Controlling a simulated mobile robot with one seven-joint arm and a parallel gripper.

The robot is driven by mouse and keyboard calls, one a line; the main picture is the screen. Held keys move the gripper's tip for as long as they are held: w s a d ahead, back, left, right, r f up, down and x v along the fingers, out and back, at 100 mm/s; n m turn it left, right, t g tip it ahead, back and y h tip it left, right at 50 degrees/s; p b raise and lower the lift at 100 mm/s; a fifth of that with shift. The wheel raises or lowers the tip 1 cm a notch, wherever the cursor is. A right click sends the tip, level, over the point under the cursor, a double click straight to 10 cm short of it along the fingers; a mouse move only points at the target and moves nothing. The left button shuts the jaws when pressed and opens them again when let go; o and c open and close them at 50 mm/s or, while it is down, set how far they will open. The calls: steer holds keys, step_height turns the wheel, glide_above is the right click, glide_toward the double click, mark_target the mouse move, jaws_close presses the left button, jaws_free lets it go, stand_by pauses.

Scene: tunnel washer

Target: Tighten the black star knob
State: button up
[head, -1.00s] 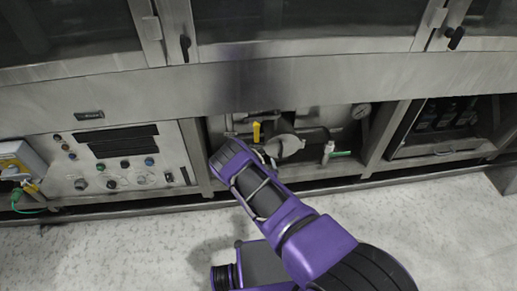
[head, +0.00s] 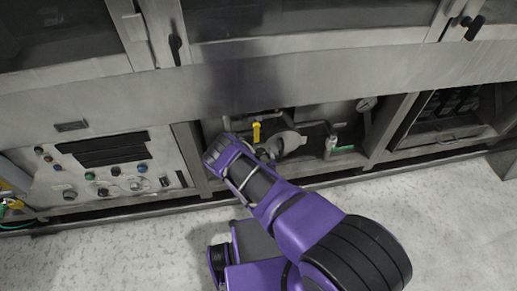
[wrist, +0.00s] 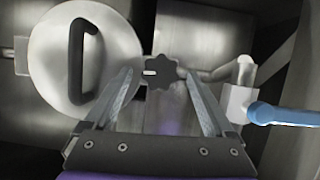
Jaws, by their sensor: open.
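The black star knob (wrist: 160,72) shows in the wrist view, just beyond and between my fingertips. My gripper (wrist: 157,76) is open, with one finger to each side of the knob in the picture. Neither finger visibly presses on it, and the exact depth gap cannot be told. A round metal lid (wrist: 55,55) with a black bar handle (wrist: 77,60) lies just left of the knob. In the head view, my purple wrist is at the open bay and the knob cannot be made out there.
A valve with a blue handle (wrist: 285,115) is right of my gripper. In the head view, a yellow lever (head: 256,132), a green-handled valve (head: 331,146) and a gauge (head: 366,104) crowd the bay. A control panel (head: 110,180) stands left. The floor in front is clear.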

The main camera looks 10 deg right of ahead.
steer(key=shift+w, duration=0.1)
steer(key=shift+c, duration=0.2)
steer(key=c, duration=1.3)
